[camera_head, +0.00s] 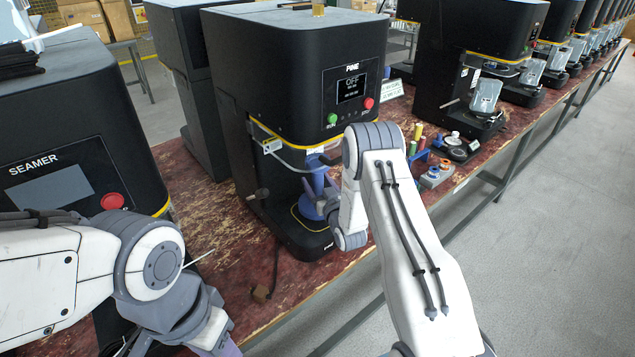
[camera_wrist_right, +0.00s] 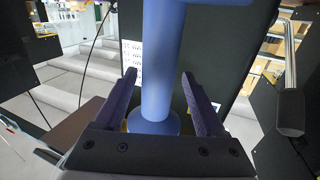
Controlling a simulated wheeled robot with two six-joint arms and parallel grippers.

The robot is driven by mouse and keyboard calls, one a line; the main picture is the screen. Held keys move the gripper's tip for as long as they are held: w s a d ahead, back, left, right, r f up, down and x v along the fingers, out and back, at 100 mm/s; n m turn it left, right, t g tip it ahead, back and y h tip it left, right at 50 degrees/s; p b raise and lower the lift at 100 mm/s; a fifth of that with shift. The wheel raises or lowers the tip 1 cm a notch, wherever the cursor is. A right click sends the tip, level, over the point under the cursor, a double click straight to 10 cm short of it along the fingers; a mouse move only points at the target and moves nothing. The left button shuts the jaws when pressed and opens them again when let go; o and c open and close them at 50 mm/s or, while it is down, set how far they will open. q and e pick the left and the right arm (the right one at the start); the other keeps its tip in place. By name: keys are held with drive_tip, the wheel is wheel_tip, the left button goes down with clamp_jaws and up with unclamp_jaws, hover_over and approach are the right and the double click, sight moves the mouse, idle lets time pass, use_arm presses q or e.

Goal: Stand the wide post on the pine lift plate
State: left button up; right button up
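The blue post (camera_head: 319,181) is upright at the lift plate (camera_head: 312,222) of the machine labelled PINE (camera_head: 300,90). Its base appears to rest on the plate, though my right arm hides part of the contact. My right gripper (camera_head: 328,192) is at the post from the right. In the right wrist view, the post (camera_wrist_right: 160,65) stands between the two purple fingers of my right gripper (camera_wrist_right: 159,78), with a small gap showing at the left finger. My left gripper (camera_head: 225,345) is low at the picture's bottom, mostly cut off, away from the post.
Another black machine labelled SEAMER (camera_head: 50,175) stands at the left. Coloured spools and small parts (camera_head: 432,165) lie on the worn red bench (camera_head: 225,240) to the right. More machines line the back.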

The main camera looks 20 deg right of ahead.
drive_tip(key=shift+r+p, duration=0.6)
drive_tip(key=shift+p, duration=0.05)
drive_tip(key=s+b, duration=0.3)
drive_tip(key=s, duration=0.8)
drive_tip(key=s+a+r+n+g+y, duration=0.1)
drive_tip(key=s+a+g, duration=0.15)
drive_tip(key=a, duration=0.35)
drive_tip(key=s+a+r+n+g, duration=0.1)
drive_tip(key=a+n+g, duration=0.1)
drive_tip(key=a+g, duration=0.3)
drive_tip(key=s+a+r+n+g+y, duration=0.1)
drive_tip(key=s+a+r+g, duration=0.1)
drive_tip(key=a, duration=0.4)
drive_tip(key=s+a+r+n+g, duration=0.1)
drive_tip(key=s+r+g, duration=0.1)
drive_tip(key=s, duration=0.8)
drive_tip(key=s+a+r+n+g+h, duration=0.1)
drive_tip(key=s+r+g, duration=0.1)
drive_tip(key=s, duration=0.7)
drive_tip(key=s+a+r+g, duration=0.1)
drive_tip(key=s+g, duration=0.3)
drive_tip(key=s, duration=0.6)
drive_tip(key=shift+s+r+n+h, duration=0.3)
drive_tip(key=shift+r+n, duration=0.1)
drive_tip(key=shift+r, duration=0.25)
